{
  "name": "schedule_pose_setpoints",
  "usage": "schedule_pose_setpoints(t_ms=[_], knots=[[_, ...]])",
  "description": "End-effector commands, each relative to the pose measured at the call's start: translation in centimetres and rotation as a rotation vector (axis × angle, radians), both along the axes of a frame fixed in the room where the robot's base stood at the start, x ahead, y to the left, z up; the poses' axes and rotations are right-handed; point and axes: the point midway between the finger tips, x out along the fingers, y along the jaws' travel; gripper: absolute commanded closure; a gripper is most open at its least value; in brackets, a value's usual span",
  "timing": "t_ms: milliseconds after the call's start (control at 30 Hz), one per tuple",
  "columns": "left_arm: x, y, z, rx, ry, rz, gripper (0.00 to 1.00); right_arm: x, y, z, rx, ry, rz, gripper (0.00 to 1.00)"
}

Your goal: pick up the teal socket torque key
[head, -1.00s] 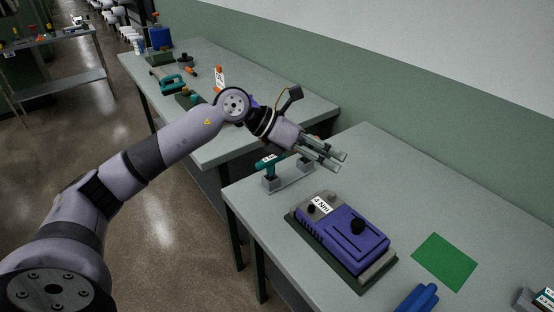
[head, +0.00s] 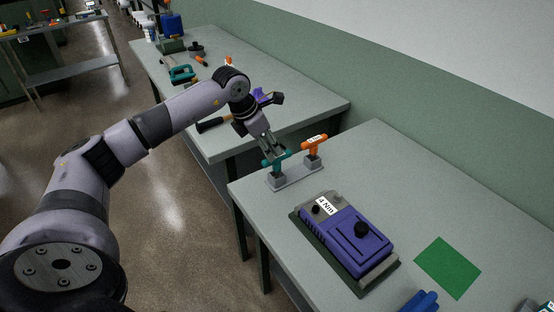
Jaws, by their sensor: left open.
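My left gripper (head: 273,155) is open and points down at the key's teal handle. Its fingertips are at or just above the handle and hide part of it; I cannot tell whether they touch it. My right gripper is not in view.
A purple device (head: 345,236) labelled 4 Nm sits on a dark mat in front of the stand. A green square (head: 447,267) lies to its right, and blue rolls (head: 419,302) lie at the bottom edge. A second table (head: 313,101) with tools stands behind.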

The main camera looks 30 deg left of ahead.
Motion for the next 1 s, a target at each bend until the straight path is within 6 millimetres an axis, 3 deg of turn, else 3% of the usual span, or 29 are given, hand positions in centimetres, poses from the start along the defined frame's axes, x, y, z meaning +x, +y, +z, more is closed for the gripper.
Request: schedule_pose_setpoints(t_ms=[267,433,600,867,1000], knots=[[0.8,-0.5,-1.8,-0.001,0.002,-0.001,0.58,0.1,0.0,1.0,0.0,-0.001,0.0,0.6],[1.8,-1.5,-3.8,-0.003,0.003,-0.001,0.58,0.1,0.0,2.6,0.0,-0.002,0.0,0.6],[2.5,-1.7,-5.7,-0.002,0.001,-0.001,0.58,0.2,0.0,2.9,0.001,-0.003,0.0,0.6],[2.6,-1.7,-6.1,-0.001,-0.001,0.0,0.58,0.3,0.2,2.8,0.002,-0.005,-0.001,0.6],[2.6,-1.7,-6.0,-0.001,-0.001,0.0,0.68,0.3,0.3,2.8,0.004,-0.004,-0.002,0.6]])
